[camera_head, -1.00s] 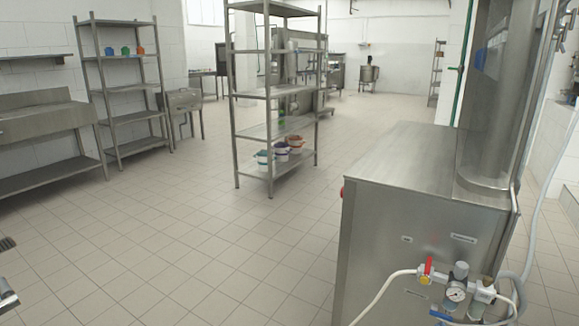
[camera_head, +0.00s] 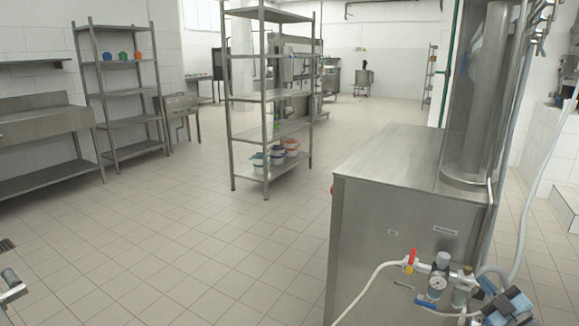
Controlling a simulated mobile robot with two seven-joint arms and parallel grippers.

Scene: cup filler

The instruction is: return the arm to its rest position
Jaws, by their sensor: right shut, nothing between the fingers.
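My right gripper (camera_head: 502,304) shows at the bottom right, dark with blue parts, cut off by the lower picture edge. It is shut with nothing held. It is in front of the lower right side of the steel machine (camera_head: 405,240), close to the pressure gauge and valve fittings (camera_head: 437,283) in the picture. I cannot tell whether it touches them. My left gripper cannot be made out. A small shiny metal part (camera_head: 12,292) is cut off at the left edge, and I cannot tell what it is.
A steel rack (camera_head: 273,92) with several tubs on a low shelf stands mid-floor. Another rack (camera_head: 119,92) with small coloured containers and a steel sink bench (camera_head: 42,120) stand left. A white hose (camera_head: 368,292) runs from the valves. The tiled floor (camera_head: 200,235) is clear.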

